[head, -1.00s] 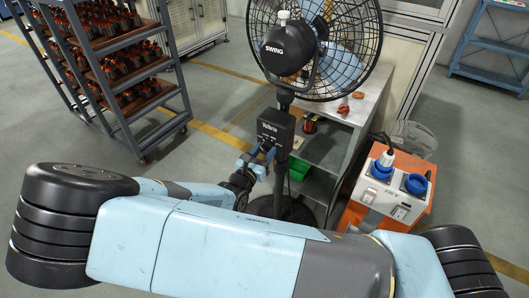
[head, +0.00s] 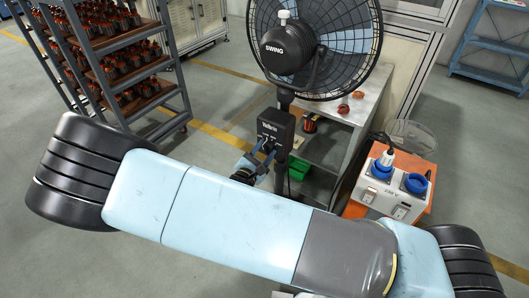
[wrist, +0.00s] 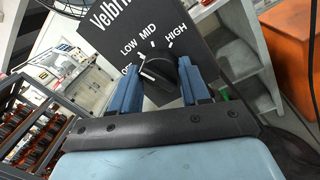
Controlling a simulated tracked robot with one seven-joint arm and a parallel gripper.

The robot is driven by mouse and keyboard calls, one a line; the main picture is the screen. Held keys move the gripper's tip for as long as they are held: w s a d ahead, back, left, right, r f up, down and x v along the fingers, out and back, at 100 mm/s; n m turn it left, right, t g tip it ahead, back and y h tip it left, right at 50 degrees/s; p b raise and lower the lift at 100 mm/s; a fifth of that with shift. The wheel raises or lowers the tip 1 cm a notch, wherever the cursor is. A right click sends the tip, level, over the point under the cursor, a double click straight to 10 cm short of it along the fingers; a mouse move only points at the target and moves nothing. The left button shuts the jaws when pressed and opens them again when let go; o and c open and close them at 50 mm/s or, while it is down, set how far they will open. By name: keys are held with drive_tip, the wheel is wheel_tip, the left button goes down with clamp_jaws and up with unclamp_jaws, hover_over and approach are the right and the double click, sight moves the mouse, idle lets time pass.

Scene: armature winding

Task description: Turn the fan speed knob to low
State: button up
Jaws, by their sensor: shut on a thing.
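The fan (head: 316,42) stands upright on a black pole, with a black control box (head: 274,128) below its head. In the wrist view the box face (wrist: 125,33) reads OFF, LOW, MID and HIGH around a black speed knob (wrist: 157,71). My gripper (wrist: 161,82) is shut on the knob, one blue finger on each side of it. The knob's pale mark seems to lie near LOW and MID; I cannot tell exactly which. In the head view my gripper (head: 264,157) is at the box's lower front, and the knob is hidden.
A bench (head: 350,110) stands behind the pole. To the right is an orange stand (head: 352,209) with a grey socket box (head: 376,197) and blue sockets. A rack of wound parts (head: 160,98) stands at left. The floor between rack and fan is clear.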

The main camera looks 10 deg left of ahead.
drive_tip(key=shift+d+f, duration=0.1)
drive_tip(key=shift+d, duration=0.05)
drive_tip(key=o, duration=1)
drive_tip(key=shift+o, duration=0.2)
drive_tip(key=r+v, duration=0.1)
drive_tip(key=v, duration=1.3)
drive_tip(key=shift+f, duration=0.5)
drive_tip(key=w+d+r+m+g+h, duration=0.1)
drive_tip(key=w+d+r+m+g, duration=0.3)
drive_tip(key=d+r+m+g, duration=0.55)
drive_tip(key=w+d+r+m+g+h, duration=0.1)
drive_tip(key=w+d+r+m+g, duration=0.2)
drive_tip(key=d+r+m+g, duration=0.7)
drive_tip(key=s+d+r+m+t+y, duration=0.3)
drive_tip(key=s+d+r, duration=0.3)
drive_tip(key=d+r, duration=0.3)
drive_tip(key=s+d+r+m+t+y, duration=0.4)
drive_tip(key=s+d+r, duration=0.2)
drive_tip(key=d+r, duration=0.4)
drive_tip(key=shift+d+r+y, duration=0.2)
drive_tip(key=shift+d+y, duration=0.15)
drive_tip(key=shift+y, duration=0.05)
